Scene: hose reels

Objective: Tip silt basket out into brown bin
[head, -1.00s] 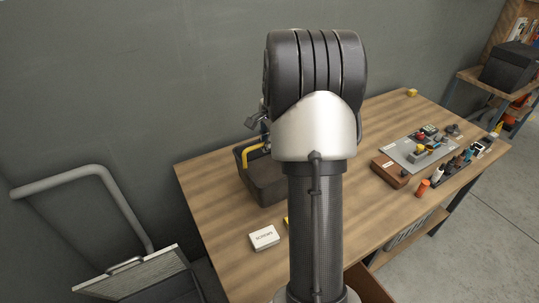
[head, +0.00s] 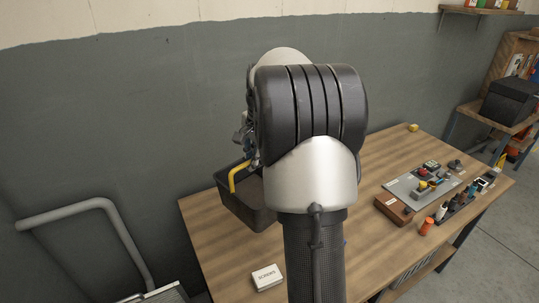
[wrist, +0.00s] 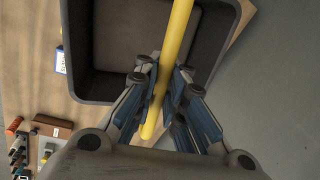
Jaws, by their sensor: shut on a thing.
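The silt basket (head: 236,205) is a dark, open-topped box with a yellow bar handle (head: 240,176), at the left part of the wooden table. It is partly hidden by my arm. In the wrist view the basket (wrist: 78,50) lies below my gripper (wrist: 160,95), with a brownish surface inside. My gripper's blue-grey fingers are closed on the yellow handle (wrist: 176,40), one on each side. In the head view my gripper is mostly hidden behind my wrist. Whether the basket touches the table is unclear. I cannot make out a brown bin.
A white box marked SCREWS (head: 267,277) lies in front of the basket. A brown labelled block (head: 394,211), a grey board (head: 418,188) with small parts and several bottles fill the table's right. A grey tubular handle (head: 65,213) stands at left. The wall is close behind.

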